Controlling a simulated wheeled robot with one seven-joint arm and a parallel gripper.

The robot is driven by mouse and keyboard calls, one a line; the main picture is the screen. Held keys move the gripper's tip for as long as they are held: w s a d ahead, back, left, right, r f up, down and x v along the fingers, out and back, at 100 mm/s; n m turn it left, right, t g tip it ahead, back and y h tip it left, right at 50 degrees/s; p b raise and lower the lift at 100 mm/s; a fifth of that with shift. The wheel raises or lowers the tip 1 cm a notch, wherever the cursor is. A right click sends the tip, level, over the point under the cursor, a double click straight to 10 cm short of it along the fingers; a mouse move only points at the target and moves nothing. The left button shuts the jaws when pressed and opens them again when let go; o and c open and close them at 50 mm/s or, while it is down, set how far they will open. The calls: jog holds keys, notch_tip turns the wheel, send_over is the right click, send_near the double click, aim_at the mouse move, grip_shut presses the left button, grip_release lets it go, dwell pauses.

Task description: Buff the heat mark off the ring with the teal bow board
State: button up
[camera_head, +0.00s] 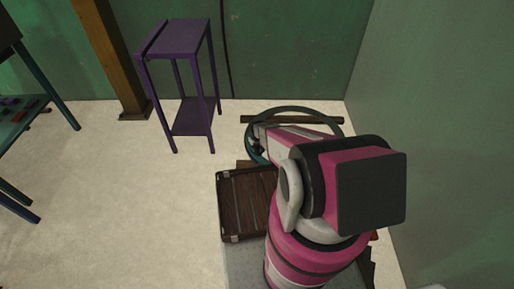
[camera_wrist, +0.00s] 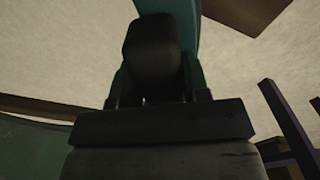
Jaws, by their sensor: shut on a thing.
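A thin teal curved piece (camera_head: 285,109), which I take for the teal bow board, arcs behind my arm near the back wall. My arm hides much of it. My gripper (camera_head: 257,147) is at the left side of this curve, small and partly hidden in the head view. In the wrist view my dark gripper (camera_wrist: 152,85) is shut on a teal piece (camera_wrist: 184,22) that runs out past the top edge. I cannot make out a separate ring or a heat mark in either view.
A brown slatted case (camera_head: 243,207) lies left of my arm. A purple stand (camera_head: 185,40) and a wooden post (camera_head: 113,55) stand at the back. A teal-legged table (camera_head: 18,125) is at far left. A green wall (camera_head: 440,130) closes the right. Pale floor is clear at left-centre.

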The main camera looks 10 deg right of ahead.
jog(key=shift+f, duration=0.65)
dwell(0.8)
jog(key=shift+w+a+f, duration=0.1)
jog(key=shift+w+a, duration=0.2)
jog(key=shift+w, duration=0.6)
jog(key=shift+s+d, duration=0.35)
jog(key=shift+s, duration=0.6)
jog(key=shift+s+d, duration=0.3)
jog(key=shift+s, duration=0.6)
jog(key=shift+w, duration=0.2)
jog(key=shift+w+a, duration=0.35)
jog(key=shift+w, duration=0.5)
jog(key=shift+w+a, duration=0.35)
jog(key=shift+w, duration=0.5)
